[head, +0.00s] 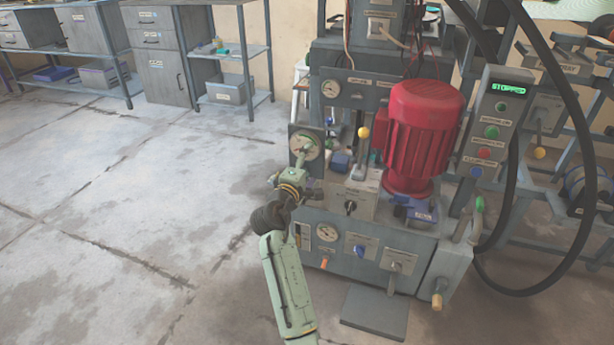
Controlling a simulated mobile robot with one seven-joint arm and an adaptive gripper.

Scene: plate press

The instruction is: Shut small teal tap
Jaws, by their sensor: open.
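I cannot pick out the small teal tap with certainty; my arm and gripper cover part of the machine's left front. My gripper (313,195) is dark and small in the head view, low in front of the press's left side. It is open, and I see nothing held in it. A pale round fitting (305,147) is just above my wrist, with a pale green part reaching down from it. A blue valve body (340,161) is up and to the right of my gripper. Whether my gripper touches the machine cannot be told.
The grey press (385,228) carries a red motor (420,135), a yellow-knobbed lever (364,132), a blue knob (360,250) and a green-handled lever (479,204). A control box (495,120) reads STOPPED. Black hoses (590,120) loop at right. The floor at left is clear.

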